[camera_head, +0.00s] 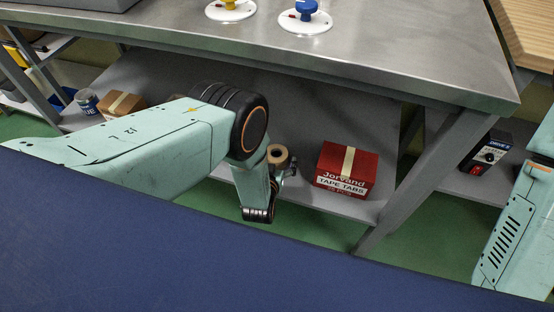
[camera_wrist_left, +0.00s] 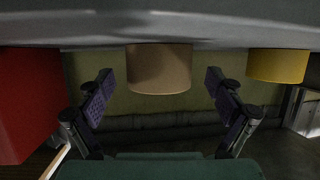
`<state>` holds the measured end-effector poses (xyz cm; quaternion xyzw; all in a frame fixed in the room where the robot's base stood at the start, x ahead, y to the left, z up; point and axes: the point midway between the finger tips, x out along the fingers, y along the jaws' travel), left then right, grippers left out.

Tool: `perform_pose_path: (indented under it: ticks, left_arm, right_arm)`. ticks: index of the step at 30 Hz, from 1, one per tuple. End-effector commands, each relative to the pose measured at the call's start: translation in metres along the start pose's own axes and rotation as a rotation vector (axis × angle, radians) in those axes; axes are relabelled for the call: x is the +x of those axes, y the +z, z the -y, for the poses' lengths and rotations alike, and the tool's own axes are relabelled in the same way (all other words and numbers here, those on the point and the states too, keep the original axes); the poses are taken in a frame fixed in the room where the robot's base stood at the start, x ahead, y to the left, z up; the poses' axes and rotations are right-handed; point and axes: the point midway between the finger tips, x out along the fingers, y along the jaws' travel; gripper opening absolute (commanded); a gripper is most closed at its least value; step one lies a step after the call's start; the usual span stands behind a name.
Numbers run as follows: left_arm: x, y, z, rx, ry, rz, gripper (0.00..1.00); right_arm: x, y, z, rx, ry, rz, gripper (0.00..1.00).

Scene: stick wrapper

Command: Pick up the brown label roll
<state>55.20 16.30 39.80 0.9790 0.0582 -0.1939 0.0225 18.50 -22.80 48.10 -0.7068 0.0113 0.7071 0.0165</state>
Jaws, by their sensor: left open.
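The brown label roll (camera_head: 278,154) stands on the lower grey shelf under the metal table, partly hidden by my left arm. In the left wrist view, which looks upside down, the brown roll (camera_wrist_left: 159,68) shows centred between two spread fingers. My left gripper (camera_wrist_left: 160,86) is open and empty, one finger to each side of the roll, with visible gaps. In the head view, my left gripper (camera_head: 289,168) is small and mostly behind its wrist, close to the roll. My right arm shows at the right edge, but its gripper is outside the view.
A red tape-tabs box (camera_head: 346,170) stands right of the roll; it also shows in the left wrist view (camera_wrist_left: 26,100). A yellow cylinder (camera_wrist_left: 278,65) is on the roll's other side. The metal tabletop (camera_head: 400,60) overhangs the shelf. A table leg (camera_head: 415,180) stands further right.

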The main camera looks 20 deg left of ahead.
Motion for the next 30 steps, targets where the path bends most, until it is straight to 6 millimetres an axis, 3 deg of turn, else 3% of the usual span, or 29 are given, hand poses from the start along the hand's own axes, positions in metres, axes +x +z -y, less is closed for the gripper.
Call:
perform_pose_path:
  ticks: [6, 14, 30]
  left_arm:
    - [0.022, 0.001, -0.001, -0.001, 0.0, -0.001, 0.93]
    - [0.025, -0.001, -0.002, 0.0, 0.001, 0.0, 0.93]
    - [0.024, -0.001, -0.002, 0.0, 0.0, 0.001, 0.48]
  right_arm:
    - [0.013, 0.0, 0.0, 0.0, 0.0, 0.0, 0.4]
    - [0.012, 0.0, 0.0, 0.0, 0.0, 0.0, 0.4]
    - [0.012, 0.0, 0.0, 0.0, 0.0, 0.0, 0.4]
